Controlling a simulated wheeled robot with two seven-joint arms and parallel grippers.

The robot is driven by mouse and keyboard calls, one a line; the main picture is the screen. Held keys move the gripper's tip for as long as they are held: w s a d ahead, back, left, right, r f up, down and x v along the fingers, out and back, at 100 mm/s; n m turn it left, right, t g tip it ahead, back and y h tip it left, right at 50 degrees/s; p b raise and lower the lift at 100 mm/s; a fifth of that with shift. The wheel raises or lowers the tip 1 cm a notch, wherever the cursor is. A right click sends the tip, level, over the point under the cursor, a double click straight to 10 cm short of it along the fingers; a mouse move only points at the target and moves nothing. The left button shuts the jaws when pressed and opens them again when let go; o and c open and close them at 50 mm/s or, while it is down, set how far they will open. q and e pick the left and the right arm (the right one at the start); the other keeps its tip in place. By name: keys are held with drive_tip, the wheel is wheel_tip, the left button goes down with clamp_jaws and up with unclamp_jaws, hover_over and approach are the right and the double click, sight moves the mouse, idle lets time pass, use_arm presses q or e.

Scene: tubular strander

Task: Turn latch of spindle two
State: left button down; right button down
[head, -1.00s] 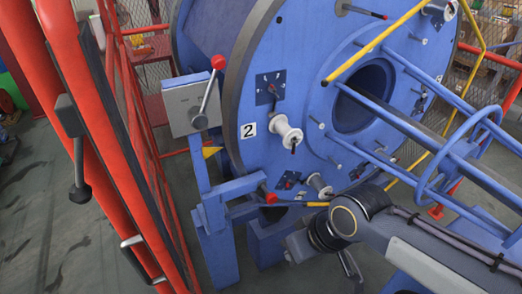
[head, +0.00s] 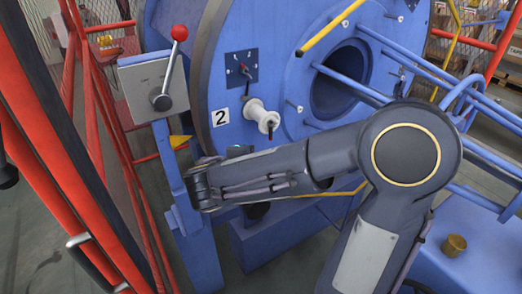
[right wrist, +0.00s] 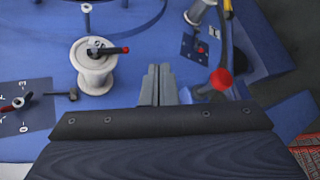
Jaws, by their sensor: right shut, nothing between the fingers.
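Spindle two is a white spool (head: 262,115) on the blue disc, beside the number 2 label (head: 220,118). A dark latch lever (head: 270,129) sits on its end. In the right wrist view the spool (right wrist: 92,72) stands left of my gripper, and its latch lever (right wrist: 107,50) has a red tip. A dark dial plate (head: 241,68) with a red pointer lies above the spool; it also shows in the right wrist view (right wrist: 35,122). My right gripper (right wrist: 157,70) is shut and empty, apart from the spool. In the head view its fingers are hidden. My left gripper is not in view.
A grey box (head: 150,88) with a red-knobbed lever stands left of the disc. A red knob (right wrist: 220,79) is close right of my gripper, with another spool (right wrist: 202,10) and plate (right wrist: 203,50) beyond. Red fence bars (head: 70,150) stand at left.

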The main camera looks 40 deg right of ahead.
sight(271, 131)
drive_tip(key=w+a+r+n+t+h, duration=0.1)
drive_tip(key=w+a+n+t, duration=0.15)
drive_tip(key=w, duration=0.25)
drive_tip(key=r+x, duration=0.1)
drive_tip(key=x, duration=0.9)
drive_tip(key=shift+m, duration=0.35)
drive_tip(key=shift+s+d+r+p, duration=0.1)
drive_tip(key=shift+s+d+r, duration=0.1)
drive_tip(key=shift+s, duration=0.5)
drive_tip(key=shift+s+d+r+p, duration=0.15)
drive_tip(key=shift+s, duration=0.5)
drive_tip(key=shift+s+d+r+p, duration=0.1)
drive_tip(key=shift+s+d+r, duration=0.1)
drive_tip(key=shift+s, duration=0.5)
drive_tip(key=shift+s+p, duration=0.1)
drive_tip(key=shift+p, duration=0.35)
drive_tip(key=shift+s+g+p, duration=0.1)
drive_tip(key=shift+g+p, duration=0.15)
drive_tip(key=shift+p, duration=0.05)
